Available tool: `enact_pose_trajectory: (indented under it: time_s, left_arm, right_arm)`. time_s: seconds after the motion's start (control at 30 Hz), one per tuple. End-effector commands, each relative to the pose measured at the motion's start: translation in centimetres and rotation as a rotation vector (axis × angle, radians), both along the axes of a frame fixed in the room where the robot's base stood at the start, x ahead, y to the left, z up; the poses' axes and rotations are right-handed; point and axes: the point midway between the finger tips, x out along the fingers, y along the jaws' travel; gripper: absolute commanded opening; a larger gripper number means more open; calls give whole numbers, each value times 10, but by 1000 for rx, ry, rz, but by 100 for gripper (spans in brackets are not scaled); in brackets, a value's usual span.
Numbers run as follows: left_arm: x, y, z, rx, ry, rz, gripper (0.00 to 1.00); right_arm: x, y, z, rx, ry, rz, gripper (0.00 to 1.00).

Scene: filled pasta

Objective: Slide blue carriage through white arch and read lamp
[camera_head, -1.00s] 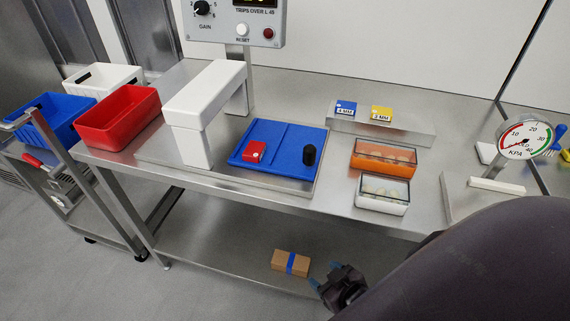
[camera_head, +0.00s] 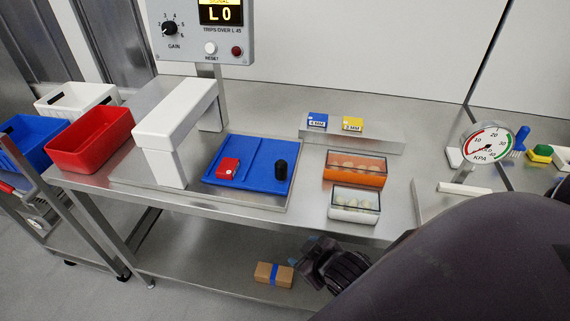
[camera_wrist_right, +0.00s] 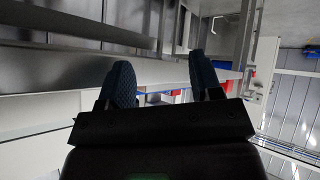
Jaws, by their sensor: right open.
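The blue carriage (camera_head: 264,181) lies flat on the steel bench to the right of the white arch (camera_head: 172,121). A red block (camera_head: 228,168) and an upright black knob (camera_head: 281,169) are on it. The detector box (camera_head: 207,30) behind the arch has a lit display (camera_head: 221,13) reading "L0"; its upper line is cut off. My right gripper (camera_head: 312,262) is below the bench's front edge, near the lower shelf, apart from the carriage. In the right wrist view its two fingers (camera_wrist_right: 160,85) are apart with nothing between them. My left gripper is not in view.
Red (camera_head: 91,142), blue (camera_head: 22,146) and white bins stand at the left. Orange (camera_head: 355,170) and white (camera_head: 354,205) pasta boxes sit right of the carriage. A KPA gauge (camera_head: 488,142) stands farther right. A taped brown box (camera_head: 273,274) lies on the lower shelf.

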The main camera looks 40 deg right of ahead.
Motion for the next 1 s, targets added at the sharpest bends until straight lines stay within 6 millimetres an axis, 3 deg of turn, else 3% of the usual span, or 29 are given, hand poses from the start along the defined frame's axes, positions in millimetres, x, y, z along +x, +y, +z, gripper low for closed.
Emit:
enact_pose_trajectory:
  time_s: [0.33, 0.57, 0.77, 0.87, 1.0]
  left_arm:
    - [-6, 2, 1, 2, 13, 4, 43]
    - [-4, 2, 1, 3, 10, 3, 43]
    - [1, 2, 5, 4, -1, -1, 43]
    - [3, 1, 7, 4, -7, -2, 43]
    - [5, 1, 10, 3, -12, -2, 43]
  right_arm:
    - [5, -2, 37, -61, 28, -3, 59]
    - [39, 3, 59, -151, -131, 77, 59]
    - [72, 14, 90, -252, -312, 178, 59]
    - [93, 26, 113, -326, -444, 258, 59]
    - [124, 56, 161, -477, -706, 436, 59]
